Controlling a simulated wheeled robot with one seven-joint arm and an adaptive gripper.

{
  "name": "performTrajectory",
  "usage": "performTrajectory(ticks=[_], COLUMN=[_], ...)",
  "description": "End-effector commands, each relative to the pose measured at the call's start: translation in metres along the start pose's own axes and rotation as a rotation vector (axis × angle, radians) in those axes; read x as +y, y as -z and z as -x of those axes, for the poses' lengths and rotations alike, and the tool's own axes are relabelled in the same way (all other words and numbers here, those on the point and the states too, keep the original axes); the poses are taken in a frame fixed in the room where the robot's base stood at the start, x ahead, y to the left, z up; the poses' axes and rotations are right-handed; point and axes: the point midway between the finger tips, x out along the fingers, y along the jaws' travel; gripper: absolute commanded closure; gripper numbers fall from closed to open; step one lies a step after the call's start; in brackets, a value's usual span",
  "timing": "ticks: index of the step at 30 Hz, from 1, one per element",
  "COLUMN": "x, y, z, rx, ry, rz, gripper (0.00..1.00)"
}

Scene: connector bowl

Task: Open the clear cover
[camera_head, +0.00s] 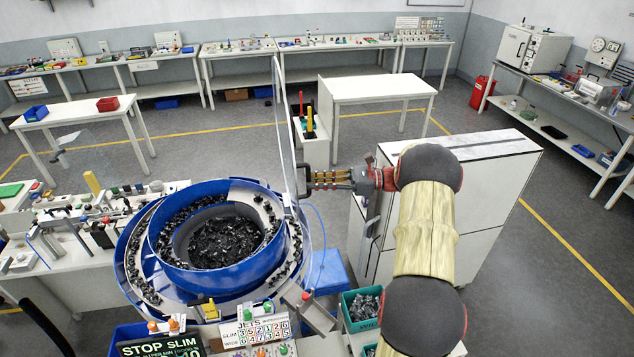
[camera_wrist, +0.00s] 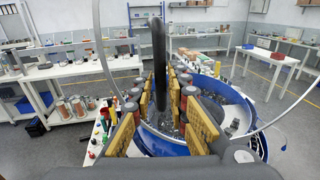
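The clear cover (camera_head: 288,130) stands upright over the right side of the blue bowl feeder (camera_head: 222,270) in the head view, seen nearly edge-on. In the wrist view its pale edge (camera_wrist: 100,50) curves up on the left. My gripper (camera_head: 312,180) is at the cover's right face. In the wrist view a black upright handle (camera_wrist: 159,50) lies between the yellow finger pads of my gripper (camera_wrist: 159,92). The fingers are spread around the handle, but I cannot tell whether they press on it. The bowl is uncovered from above and holds many small black parts.
A white cabinet (camera_head: 485,150) stands right of the bowl, beneath my arm. A green bin (camera_head: 362,308) is at the front right. A bench with small fixtures (camera_head: 85,240) adjoins the bowl on the left. A white table (camera_head: 380,90) stands behind.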

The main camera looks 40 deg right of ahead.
Motion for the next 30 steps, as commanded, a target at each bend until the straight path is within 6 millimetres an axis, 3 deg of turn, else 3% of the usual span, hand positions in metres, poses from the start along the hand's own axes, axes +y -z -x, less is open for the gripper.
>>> performTrajectory(ticks=[6, 17, 20, 30], x=[0.000, -0.001, -0.001, -0.001], y=[-0.001, -0.001, -0.001, -0.001], z=[0.000, 0.005, 0.017, 0.084], rx=[0.000, 0.000, 0.001, 0.000], ry=[0.000, 0.002, 0.003, 0.003], rz=[0.001, 0.002, 0.002, 0.002], gripper=[0.70, 0.70, 0.70, 0.70])
